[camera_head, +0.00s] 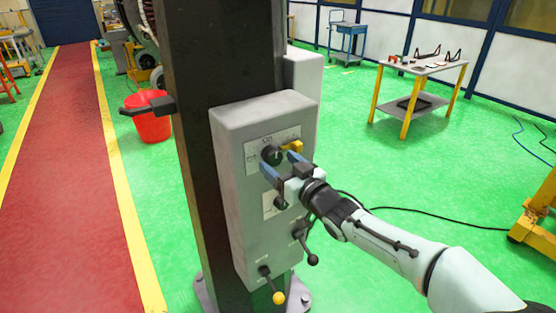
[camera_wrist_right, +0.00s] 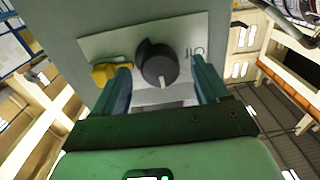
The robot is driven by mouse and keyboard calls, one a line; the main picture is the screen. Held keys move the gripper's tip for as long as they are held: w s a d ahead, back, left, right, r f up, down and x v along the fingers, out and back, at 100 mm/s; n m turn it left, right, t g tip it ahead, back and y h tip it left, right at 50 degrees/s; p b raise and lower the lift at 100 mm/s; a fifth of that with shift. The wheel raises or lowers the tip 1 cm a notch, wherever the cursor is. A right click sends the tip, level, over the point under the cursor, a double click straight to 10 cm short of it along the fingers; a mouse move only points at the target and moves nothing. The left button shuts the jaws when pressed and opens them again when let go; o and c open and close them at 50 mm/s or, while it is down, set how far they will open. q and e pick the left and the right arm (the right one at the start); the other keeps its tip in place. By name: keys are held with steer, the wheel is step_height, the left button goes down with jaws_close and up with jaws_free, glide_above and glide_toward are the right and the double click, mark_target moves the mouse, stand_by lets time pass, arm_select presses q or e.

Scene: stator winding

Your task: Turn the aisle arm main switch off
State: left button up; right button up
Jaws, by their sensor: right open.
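The main switch is a round black knob (camera_head: 271,155) on a light plate on the front of a grey control box (camera_head: 235,190). The plate carries an ON marking above the knob. In the right wrist view the knob (camera_wrist_right: 152,62) shows a white pointer mark on its lower edge. A yellow piece (camera_head: 292,147) sits beside the knob; it also shows in the wrist view (camera_wrist_right: 108,73). My right gripper (camera_head: 280,163) is open, its blue fingers on either side of the knob. Contact with the knob cannot be told. My left gripper is not in view.
Below are a smaller knob (camera_head: 280,202), a black-knobbed lever (camera_head: 312,259) and a yellow-tipped lever (camera_head: 278,297). A red bucket (camera_head: 148,125) and a table (camera_head: 425,70) stand farther back.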

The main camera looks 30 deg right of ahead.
steer(key=shift+w, duration=0.75)
steer(key=c, duration=1.1)
steer(key=shift+o, duration=0.2)
